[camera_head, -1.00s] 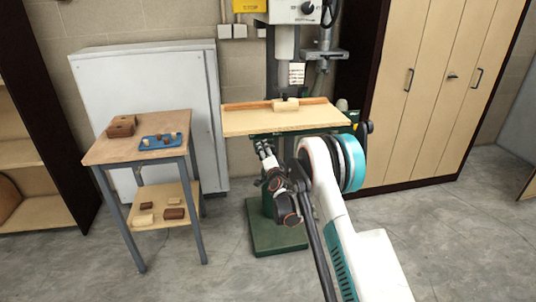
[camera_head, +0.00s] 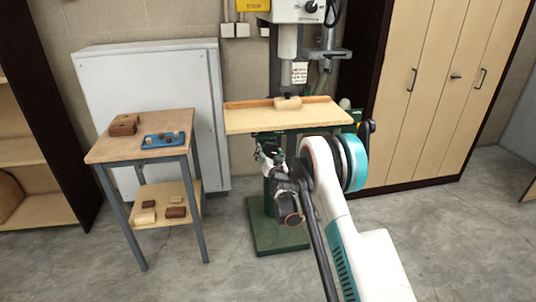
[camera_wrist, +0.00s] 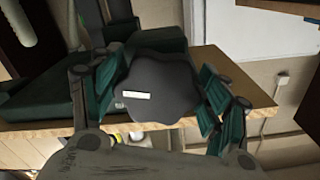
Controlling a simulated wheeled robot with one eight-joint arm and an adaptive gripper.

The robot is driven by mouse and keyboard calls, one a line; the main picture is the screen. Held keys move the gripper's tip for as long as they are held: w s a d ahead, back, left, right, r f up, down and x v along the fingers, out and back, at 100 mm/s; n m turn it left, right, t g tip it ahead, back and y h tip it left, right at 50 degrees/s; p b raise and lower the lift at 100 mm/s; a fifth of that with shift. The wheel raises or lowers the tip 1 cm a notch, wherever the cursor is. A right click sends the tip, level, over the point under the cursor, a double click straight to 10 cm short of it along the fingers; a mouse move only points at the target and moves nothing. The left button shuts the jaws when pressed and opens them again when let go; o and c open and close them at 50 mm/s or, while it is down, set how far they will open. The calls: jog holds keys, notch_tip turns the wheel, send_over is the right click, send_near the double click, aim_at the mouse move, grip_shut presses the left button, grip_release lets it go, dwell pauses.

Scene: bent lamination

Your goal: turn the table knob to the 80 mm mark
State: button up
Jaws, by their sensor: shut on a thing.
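The table knob (camera_wrist: 160,90) is a dark grey lobed knob with a small white mark, close up in the middle of the wrist view. My gripper (camera_wrist: 165,88) has one finger on each side of the knob and is shut on it. In the head view my gripper (camera_head: 268,152) is below the left front part of the drill press table (camera_head: 270,119); the knob is hidden there. The table is a pale wooden board with a fence at its back. No 80 mm mark is readable in either view.
A wooden block (camera_head: 288,103) lies on the table under the drill. A side table (camera_head: 110,152) with a blue tray (camera_head: 163,140) and blocks stands to the left. A grey cabinet (camera_head: 150,80) is behind it, and a wooden wardrobe (camera_head: 440,80) is at right.

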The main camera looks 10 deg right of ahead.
jog(key=shift+w+d+n, duration=0.1)
jog(key=shift+d+n, duration=0.2)
jog(key=shift+d, duration=0.15)
jog(key=o, duration=1)
jog(key=shift+f, duration=0.1)
jog(key=shift+o, duration=0.2)
jog(key=shift+w+d, duration=0.15)
jog(key=shift+s+a, duration=0.2)
jog(key=shift+s, duration=0.1)
jog(key=s, duration=1.1)
jog(key=shift+s, duration=0.3)
jog(key=shift+d, duration=0.1)
